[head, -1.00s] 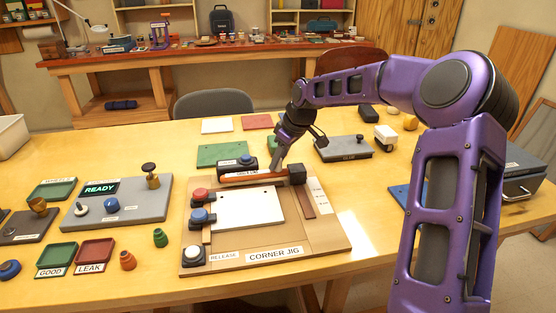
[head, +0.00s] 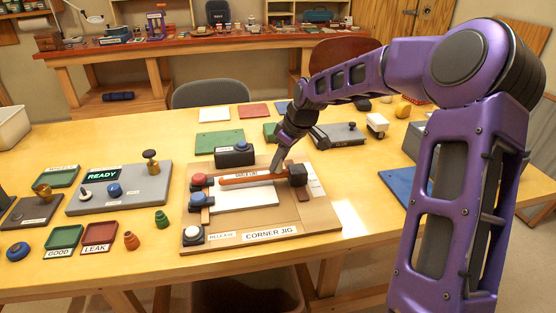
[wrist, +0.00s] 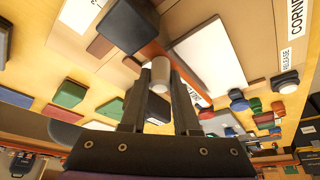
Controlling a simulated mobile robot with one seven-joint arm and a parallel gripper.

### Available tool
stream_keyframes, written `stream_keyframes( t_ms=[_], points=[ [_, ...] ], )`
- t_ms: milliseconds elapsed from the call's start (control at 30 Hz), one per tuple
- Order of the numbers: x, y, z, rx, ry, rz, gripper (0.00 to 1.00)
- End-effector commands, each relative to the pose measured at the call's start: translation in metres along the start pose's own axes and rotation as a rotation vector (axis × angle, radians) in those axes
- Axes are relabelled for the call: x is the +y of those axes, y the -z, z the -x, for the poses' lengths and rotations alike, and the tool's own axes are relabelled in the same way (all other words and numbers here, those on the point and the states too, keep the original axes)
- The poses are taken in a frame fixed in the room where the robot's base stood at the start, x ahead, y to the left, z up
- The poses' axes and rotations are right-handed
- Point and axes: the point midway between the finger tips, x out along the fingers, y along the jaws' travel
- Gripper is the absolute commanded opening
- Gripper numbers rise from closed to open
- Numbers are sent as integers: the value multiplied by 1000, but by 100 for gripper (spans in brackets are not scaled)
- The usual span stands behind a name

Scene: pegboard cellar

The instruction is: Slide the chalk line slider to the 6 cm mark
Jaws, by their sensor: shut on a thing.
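The chalk line slider is an orange bar (head: 236,182) with a small label, joined to a black block (head: 298,174) at its right end. It lies across the far part of a white sheet (head: 240,201) on the corner jig (head: 316,229). My gripper (head: 278,166) comes down near the bar's right half. In the wrist view my gripper (wrist: 160,76) is shut on a pale upright peg, with the orange bar (wrist: 150,49) and black block (wrist: 129,24) just beyond. A pale strip (head: 316,187) lies right of the block; its marks are too small to read.
A black block with a blue button (head: 235,156) stands behind the bar. Red and blue knobs and a white release button (head: 193,235) line the jig's left side. A grey panel reading READY (head: 140,190) stands left. A grey box (head: 338,136) stands behind right.

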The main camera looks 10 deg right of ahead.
Motion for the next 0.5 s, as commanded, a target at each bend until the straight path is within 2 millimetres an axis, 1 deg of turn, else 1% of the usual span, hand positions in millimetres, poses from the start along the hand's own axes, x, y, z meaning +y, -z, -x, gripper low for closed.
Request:
stream_keyframes(
  t_ms=[33, 167, 200, 500],
  points=[
    [0, 0, 0, 0, -1, 0, 35],
    [0, 0, 0, 0, 0, 0, 58],
    [0, 0, 0, 0, 0, 0, 60],
    [0, 0, 2, 0, -1, 0, 60]
  ],
)
